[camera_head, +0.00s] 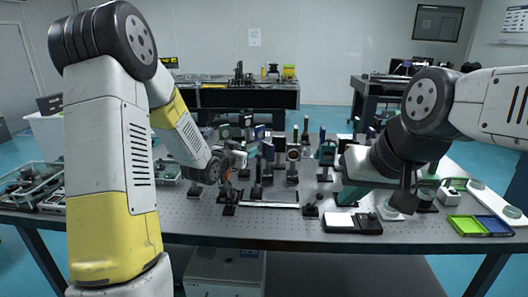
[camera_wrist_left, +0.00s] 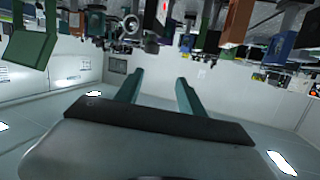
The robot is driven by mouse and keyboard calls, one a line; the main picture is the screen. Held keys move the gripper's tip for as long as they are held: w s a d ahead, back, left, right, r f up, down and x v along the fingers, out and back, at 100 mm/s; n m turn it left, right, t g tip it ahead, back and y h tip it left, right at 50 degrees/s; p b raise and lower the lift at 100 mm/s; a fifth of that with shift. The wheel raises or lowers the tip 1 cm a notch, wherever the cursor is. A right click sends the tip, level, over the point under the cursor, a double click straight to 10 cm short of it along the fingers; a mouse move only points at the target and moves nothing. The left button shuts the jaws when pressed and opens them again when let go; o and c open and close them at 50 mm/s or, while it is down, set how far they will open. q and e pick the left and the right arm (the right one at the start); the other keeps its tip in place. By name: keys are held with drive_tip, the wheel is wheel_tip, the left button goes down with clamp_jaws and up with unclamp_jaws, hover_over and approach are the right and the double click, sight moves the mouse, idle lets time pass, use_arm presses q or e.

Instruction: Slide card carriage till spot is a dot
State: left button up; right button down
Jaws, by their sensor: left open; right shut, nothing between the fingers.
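A pale, narrow rail (camera_head: 270,204) lies along the front of the optical table. A dark post mount (camera_head: 229,209) stands by its left end; I cannot tell whether it is the card carriage. In the left wrist view, an orange-brown plate (camera_wrist_left: 238,20) and a small red mark (camera_wrist_left: 164,6) show among the upturned optics. No spot on a card can be made out in the head view. My left gripper (camera_wrist_left: 158,78) is open and empty, its teal fingers apart; in the head view it is partly hidden among the posts. My right gripper (camera_head: 403,203) is shut and empty over the table's right part.
Several posts and optic mounts (camera_head: 292,160) crowd the table's middle. A black-and-white box (camera_head: 353,222) lies at the front, with green and blue trays (camera_head: 480,225) at the right. A green plate (camera_wrist_left: 32,46) hangs at the left wrist view's edge. The table's front-left strip (camera_head: 185,214) is clear.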

sight(257, 155)
use_arm(q)
drive_tip(key=f, duration=0.1)
drive_tip(key=w+d+f+t+h, duration=0.1)
drive_tip(key=d+f+h, duration=0.1)
drive_tip(key=f, duration=0.1)
drive_tip(key=shift+w+d+t, duration=0.1)
drive_tip(key=shift+w+t, duration=0.2)
drive_tip(key=shift+w, duration=0.05)
drive_tip(key=x, duration=0.7)
drive_tip(key=shift+w+d, duration=0.3)
clamp_jaws()
idle(0.8)
